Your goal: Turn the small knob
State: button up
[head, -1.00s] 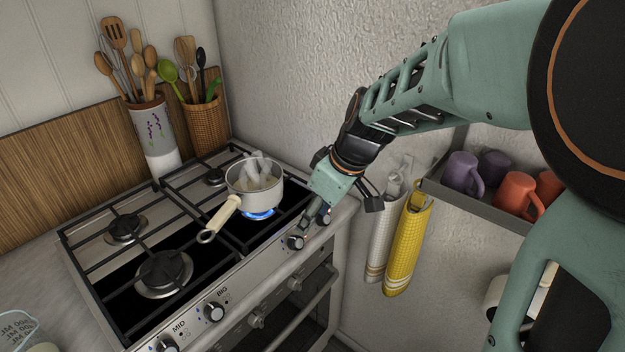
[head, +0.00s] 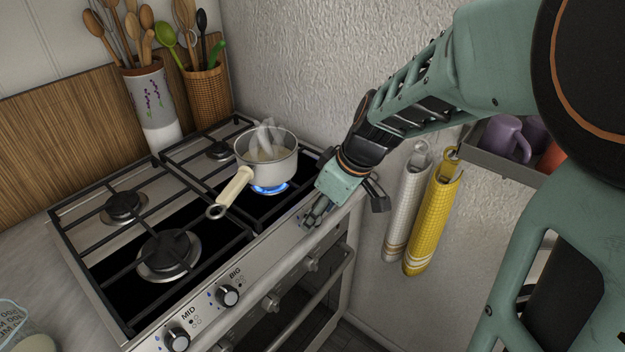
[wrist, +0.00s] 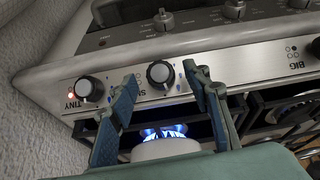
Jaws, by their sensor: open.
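The small knob (wrist: 160,74), black with a silver cap, is on the stove's front panel (wrist: 232,78) in the wrist view. A label starting with S beside it is partly covered by a finger. My gripper (wrist: 161,76) is open, with one fingertip on each side of the knob; I cannot tell if either touches it. In the head view my gripper (head: 312,217) is at the right end of the panel and hides this knob.
The TINY knob (wrist: 90,88) is close beside the left finger. A steaming pot (head: 268,160) stands over a lit blue flame (head: 268,188), its handle toward the front. The oven handle (head: 310,297) runs below the panel. Towels (head: 432,215) hang at right.

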jog(key=shift+w+a+f, duration=0.2)
jog(key=shift+f, duration=0.4)
jog(key=shift+c, duration=0.4)
jog(key=c, duration=1.1)
jog(key=shift+d+f+m+g+y+b, duration=0.1)
jog(key=shift+m+g+y+b, duration=0.3)
jog(key=shift+m+b, duration=0.2)
jog(key=shift+w+m+g, duration=0.1)
jog(key=shift+m+g, duration=0.2)
jog(key=shift+m, duration=0.1)
jog(key=o, duration=1.2)
